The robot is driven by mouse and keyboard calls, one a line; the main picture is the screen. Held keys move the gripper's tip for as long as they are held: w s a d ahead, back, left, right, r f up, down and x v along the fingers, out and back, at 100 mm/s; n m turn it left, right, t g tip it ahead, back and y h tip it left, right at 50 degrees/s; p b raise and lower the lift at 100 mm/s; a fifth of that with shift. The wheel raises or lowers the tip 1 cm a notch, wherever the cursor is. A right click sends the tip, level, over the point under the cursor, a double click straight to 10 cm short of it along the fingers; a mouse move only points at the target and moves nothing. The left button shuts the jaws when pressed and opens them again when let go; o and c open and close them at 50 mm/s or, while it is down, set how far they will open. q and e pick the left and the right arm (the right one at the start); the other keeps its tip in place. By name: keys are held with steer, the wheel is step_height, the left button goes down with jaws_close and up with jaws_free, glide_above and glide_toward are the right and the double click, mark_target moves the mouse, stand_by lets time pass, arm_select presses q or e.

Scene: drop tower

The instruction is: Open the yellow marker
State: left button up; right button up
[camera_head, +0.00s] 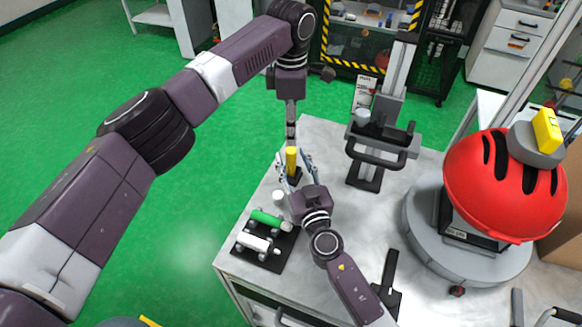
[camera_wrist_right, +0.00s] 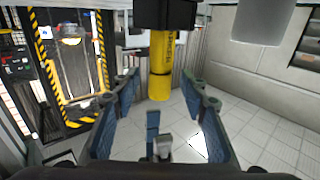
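The yellow marker (camera_head: 291,157) stands upright near the far left edge of the grey table, with a black part below it. My right gripper (camera_head: 294,168) is open, one finger on each side of the marker. In the right wrist view the picture seems upside down. The yellow marker (camera_wrist_right: 161,65) shows between the spread blue fingers of my right gripper (camera_wrist_right: 162,115), with gaps on both sides. My left gripper (camera_head: 291,136) points down just above the marker's top. It looks narrow from here, and I cannot tell whether it touches the marker.
A black rack (camera_head: 263,255) with green and white cylinders lies near the table's left edge. A small white cylinder (camera_head: 279,197) stands close to my right gripper. A grey stand (camera_head: 372,155) and a red dome (camera_head: 505,185) on a round base are to the right.

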jaws_close()
steer(key=shift+o, duration=0.4)
jaws_free()
